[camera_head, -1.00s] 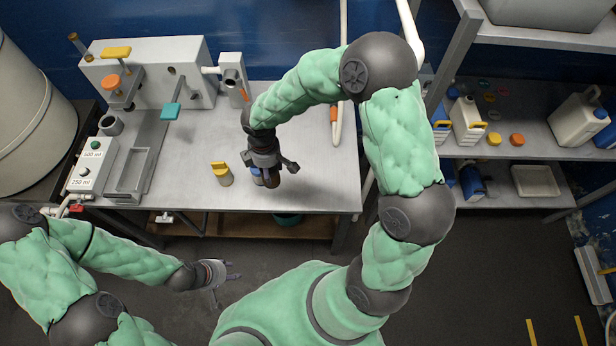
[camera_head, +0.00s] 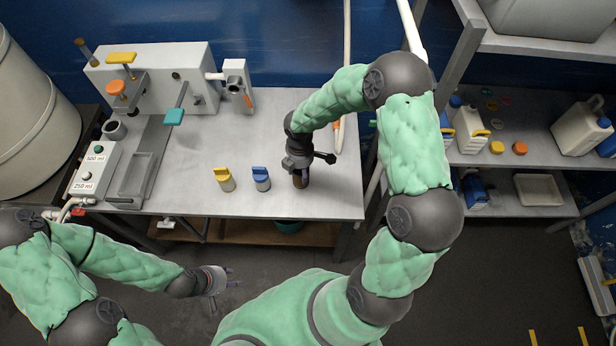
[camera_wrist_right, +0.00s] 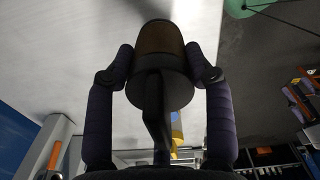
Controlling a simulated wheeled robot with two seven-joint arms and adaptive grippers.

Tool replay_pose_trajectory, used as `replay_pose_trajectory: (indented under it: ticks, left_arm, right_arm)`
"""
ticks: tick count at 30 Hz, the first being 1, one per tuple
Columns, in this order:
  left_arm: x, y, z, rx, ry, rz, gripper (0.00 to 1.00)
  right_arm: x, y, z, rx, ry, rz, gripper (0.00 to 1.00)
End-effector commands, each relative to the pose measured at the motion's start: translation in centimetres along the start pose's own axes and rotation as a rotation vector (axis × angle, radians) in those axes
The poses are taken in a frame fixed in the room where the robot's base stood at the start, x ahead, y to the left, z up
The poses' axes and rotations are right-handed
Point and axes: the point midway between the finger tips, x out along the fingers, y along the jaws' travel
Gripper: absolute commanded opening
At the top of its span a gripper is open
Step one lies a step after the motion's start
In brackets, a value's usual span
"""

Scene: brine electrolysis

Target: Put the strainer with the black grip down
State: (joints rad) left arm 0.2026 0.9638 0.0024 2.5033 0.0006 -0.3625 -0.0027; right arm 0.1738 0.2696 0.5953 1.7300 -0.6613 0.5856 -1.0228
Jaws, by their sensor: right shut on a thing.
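My right gripper (camera_head: 299,172) is over the front right part of the table and is shut on the strainer with the black grip (camera_head: 300,182). In the right wrist view the gripper's fingers (camera_wrist_right: 160,68) close on both sides of the strainer, whose brown mesh body (camera_wrist_right: 160,38) points away from the wrist and whose black grip (camera_wrist_right: 152,105) lies between the fingers. I cannot tell whether the strainer touches the table (camera_head: 320,205). My left gripper (camera_head: 226,278) is open and empty, off the table's front edge.
A yellow-topped strainer (camera_head: 225,181) and a blue-topped one (camera_head: 261,180) stand left of my right gripper. The grey apparatus (camera_head: 190,70) and a control box (camera_head: 92,170) are at the left. Shelves with bottles (camera_head: 470,122) stand at the right.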

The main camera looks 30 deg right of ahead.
Motion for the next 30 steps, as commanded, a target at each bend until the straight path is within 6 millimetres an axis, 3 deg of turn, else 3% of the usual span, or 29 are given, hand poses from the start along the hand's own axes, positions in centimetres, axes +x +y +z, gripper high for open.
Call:
replay_pose_trajectory:
  ticks: [6, 13, 19, 30]
  left_arm:
    - [0.5, -0.2, 0.0, 0.0, 0.0, 0.0, 0.4]
    - [0.8, -0.3, 0.0, 0.0, 0.0, 0.0, 0.4]
    - [1.6, -0.6, -0.1, 0.0, 0.0, 0.0, 0.4]
    - [1.8, -0.6, -0.1, 0.0, 0.0, 0.0, 0.4]
  right_arm:
    - [2.3, 0.6, 1.9, 0.002, 0.0, 0.003, 0.14]
    - [3.5, 0.7, 2.8, 0.003, 0.0, 0.001, 0.14]
    - [6.3, 0.8, 2.8, 0.001, 0.0, 0.001, 0.14]
    - [6.7, 0.8, 2.8, 0.002, 0.0, 0.003, 0.14]
